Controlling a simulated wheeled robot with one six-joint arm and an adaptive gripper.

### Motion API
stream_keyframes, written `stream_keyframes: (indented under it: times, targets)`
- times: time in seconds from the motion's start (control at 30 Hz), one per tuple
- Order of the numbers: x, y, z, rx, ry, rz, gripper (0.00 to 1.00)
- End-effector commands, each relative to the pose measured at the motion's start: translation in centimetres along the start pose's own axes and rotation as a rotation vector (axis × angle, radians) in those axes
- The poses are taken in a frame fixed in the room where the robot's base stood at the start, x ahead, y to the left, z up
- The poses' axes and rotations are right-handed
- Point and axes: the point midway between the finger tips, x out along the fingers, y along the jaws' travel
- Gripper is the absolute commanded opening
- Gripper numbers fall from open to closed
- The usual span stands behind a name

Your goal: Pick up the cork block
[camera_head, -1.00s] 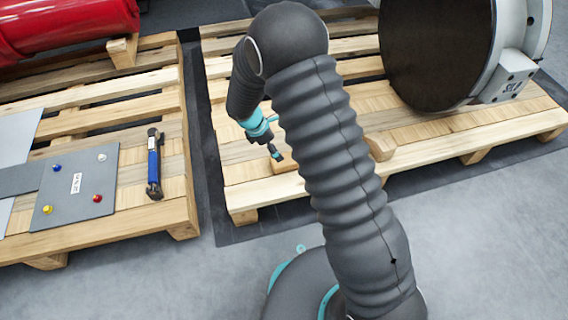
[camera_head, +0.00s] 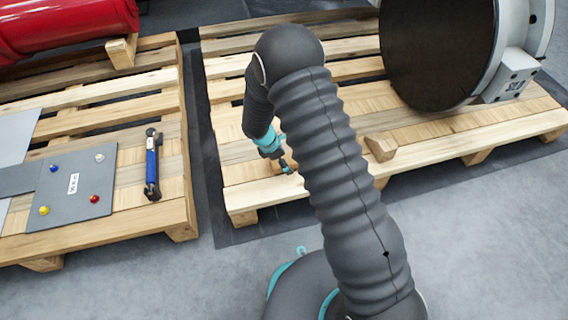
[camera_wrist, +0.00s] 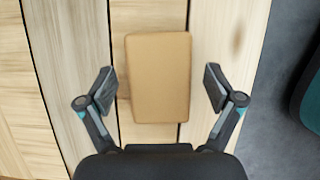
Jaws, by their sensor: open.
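The cork block (camera_wrist: 158,78) is a plain tan rectangular block lying on the wooden pallet (camera_wrist: 60,60). In the wrist view it sits between the two fingers of my gripper (camera_wrist: 159,88), with a gap on each side. The gripper is open and empty. In the head view my gripper (camera_head: 287,168) is low over the front part of the right pallet (camera_head: 250,192), and only a small edge of the cork block (camera_head: 291,161) shows behind it.
A large valve body with a dark round face (camera_head: 435,50) stands at the right pallet's back. A wooden chock (camera_head: 381,147) lies right of my arm. The left pallet holds a blue-handled tool (camera_head: 152,165), a grey plate (camera_head: 75,185) and a red cylinder (camera_head: 60,25).

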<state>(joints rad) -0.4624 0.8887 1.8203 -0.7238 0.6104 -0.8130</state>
Motion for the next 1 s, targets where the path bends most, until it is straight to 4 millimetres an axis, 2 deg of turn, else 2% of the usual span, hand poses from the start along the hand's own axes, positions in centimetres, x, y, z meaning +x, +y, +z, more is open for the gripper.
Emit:
stream_keyframes:
  times: [0.9, 0.93, 1.0]
  targets:
    - [0.39, 0.01, -0.20, 0.000, 0.000, 0.000, 0.92]
    - [0.39, 0.01, -0.20, 0.000, 0.000, 0.000, 0.87]
    - [0.39, 0.01, -0.20, 0.000, 0.000, 0.000, 0.69]
